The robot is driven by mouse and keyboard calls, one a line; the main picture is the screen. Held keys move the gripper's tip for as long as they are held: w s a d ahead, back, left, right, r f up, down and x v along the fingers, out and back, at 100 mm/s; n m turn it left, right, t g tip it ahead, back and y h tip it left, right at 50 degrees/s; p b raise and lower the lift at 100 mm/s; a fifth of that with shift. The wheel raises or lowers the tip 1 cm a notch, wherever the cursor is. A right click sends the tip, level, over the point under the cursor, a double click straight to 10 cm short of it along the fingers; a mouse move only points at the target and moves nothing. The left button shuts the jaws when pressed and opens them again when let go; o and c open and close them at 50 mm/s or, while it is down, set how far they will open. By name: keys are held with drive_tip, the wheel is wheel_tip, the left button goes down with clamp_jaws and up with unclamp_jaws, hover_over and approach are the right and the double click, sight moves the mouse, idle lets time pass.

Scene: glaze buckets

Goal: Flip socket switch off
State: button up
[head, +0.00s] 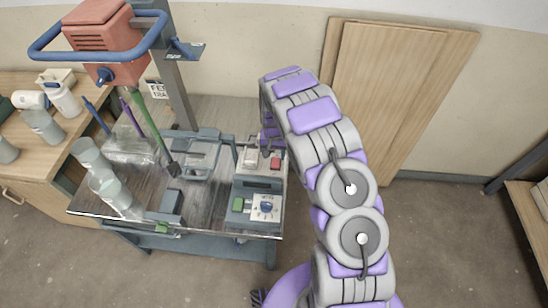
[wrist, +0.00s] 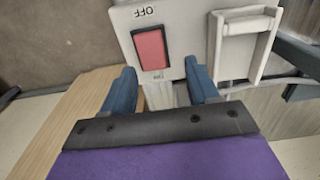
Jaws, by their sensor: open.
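The red socket switch (wrist: 151,49) sits in a pale plate (wrist: 185,22) in the wrist view, with an "OFF" label (wrist: 145,12) beside one end of it. In the head view the red switch (head: 275,162) shows at the back right of the metal bench. My gripper (wrist: 164,84) is open, its two blue fingers spread just in front of the plate, on either side of the switch's near end. Nothing is between the fingers. I cannot tell whether a finger touches the plate. In the head view my gripper is mostly hidden behind my arm.
A pale hinged cover or bracket (wrist: 243,40) stands right of the switch. A control box with a blue knob (head: 266,207) and green button (head: 239,204) is on the bench. A red mixer motor (head: 104,40) on a column and clear containers (head: 104,187) stand to the left.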

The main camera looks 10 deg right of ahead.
drive_tip(key=shift+d+f, duration=0.1)
drive_tip(key=shift+f, duration=0.6)
drive_tip(key=shift+d+f, duration=0.2)
drive_tip(key=shift+f, duration=0.05)
drive_tip(key=shift+d, duration=0.4)
drive_tip(key=shift+a, duration=0.5)
drive_tip(key=c, duration=0.6)
drive_tip(key=shift+d, duration=0.25)
drive_tip(key=c, duration=0.5)
drive_tip(key=shift+o, duration=0.3)
drive_tip(key=shift+s+a+r+t+p, duration=0.15)
drive_tip(key=shift+t+p, duration=0.2)
drive_tip(key=shift+t, duration=0.05)
drive_tip(key=shift+s+t+h+p, duration=0.1)
drive_tip(key=shift+t+h+p, duration=0.2)
drive_tip(key=shift+t+p, duration=0.25)
